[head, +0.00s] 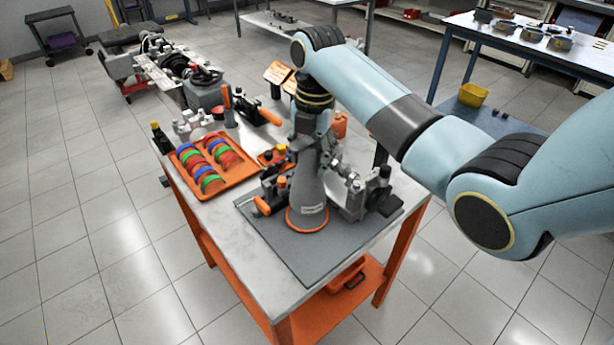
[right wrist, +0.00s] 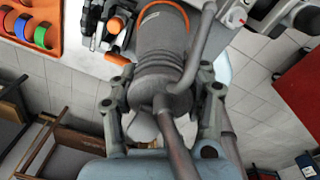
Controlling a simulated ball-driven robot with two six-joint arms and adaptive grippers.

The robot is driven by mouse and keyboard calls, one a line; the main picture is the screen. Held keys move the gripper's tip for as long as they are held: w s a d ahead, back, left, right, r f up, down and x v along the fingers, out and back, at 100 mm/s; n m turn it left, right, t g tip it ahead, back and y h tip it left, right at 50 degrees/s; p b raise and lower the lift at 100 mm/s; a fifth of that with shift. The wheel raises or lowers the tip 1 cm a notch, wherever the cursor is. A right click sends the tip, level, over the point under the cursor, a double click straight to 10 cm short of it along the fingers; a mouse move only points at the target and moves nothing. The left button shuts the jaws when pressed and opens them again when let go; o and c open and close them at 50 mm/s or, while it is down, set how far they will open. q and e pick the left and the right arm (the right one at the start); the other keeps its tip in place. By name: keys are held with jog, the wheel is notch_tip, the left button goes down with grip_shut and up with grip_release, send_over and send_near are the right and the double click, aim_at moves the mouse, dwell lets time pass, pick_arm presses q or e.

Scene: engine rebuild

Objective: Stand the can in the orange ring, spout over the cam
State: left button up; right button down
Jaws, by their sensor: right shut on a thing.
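The grey can (head: 308,192) is upright, its base at the orange ring (head: 292,224) on the dark mat. In the right wrist view the can (right wrist: 163,42) has the ring's orange arc (right wrist: 168,4) around its far end. I cannot tell whether the base touches the mat. My right gripper (head: 312,140) is shut on the can's upper part; its fingers flank it in the right wrist view (right wrist: 164,88). A spout-like grey tube (right wrist: 200,45) runs along the can's right side there. The cam cannot be made out. My left gripper is not in view.
Grey metal engine parts (head: 352,190) stand close to the can's right. An orange tray (head: 230,180) holds red, green and blue rings at the left. An orange-handled tool (head: 264,205) lies left of the can. The mat's front (head: 300,260) is clear.

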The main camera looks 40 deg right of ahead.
aim_at(312, 141)
jog(key=shift+f, duration=0.35)
notch_tip(312, 141, down, 4)
jog(key=shift+w, duration=0.1)
jog(key=shift+f, duration=0.15)
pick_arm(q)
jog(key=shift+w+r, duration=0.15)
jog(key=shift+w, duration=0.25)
pick_arm(e)
jog(key=c, duration=0.6)
grip_release()
jog(key=shift+r, duration=0.45)
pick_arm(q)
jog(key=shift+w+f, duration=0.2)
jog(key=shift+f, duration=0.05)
pick_arm(e)
jog(key=r, duration=1.1)
jog(key=shift+s+d+r, duration=0.15)
jog(key=shift+s, duration=0.2)
